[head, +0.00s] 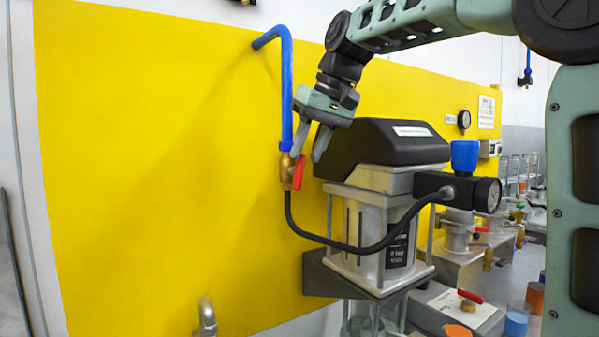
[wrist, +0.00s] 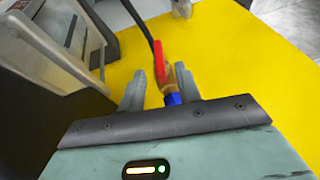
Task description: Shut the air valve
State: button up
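The air valve (head: 285,170) is a brass fitting below a blue pipe on the yellow panel. Its red lever (head: 299,172) hangs down, roughly in line with the pipe. My gripper (head: 308,150) is open, with its fingers pointing down just above and beside the lever. In the wrist view the red lever (wrist: 159,62) and brass body (wrist: 170,80) appear between and beyond the two spread fingers of my gripper (wrist: 159,78). I see no finger clearly touching the lever, and the depth gap is hard to judge.
The blue pipe (head: 287,90) runs up from the valve. A black hose (head: 350,247) loops from it to a gauge block (head: 460,190). The black-topped agitator unit (head: 380,145) stands close right of my gripper. The yellow panel (head: 150,170) is clear to the left.

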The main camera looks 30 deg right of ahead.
aim_at(305, 157)
jog(key=shift+x, duration=2.55)
grip_shut()
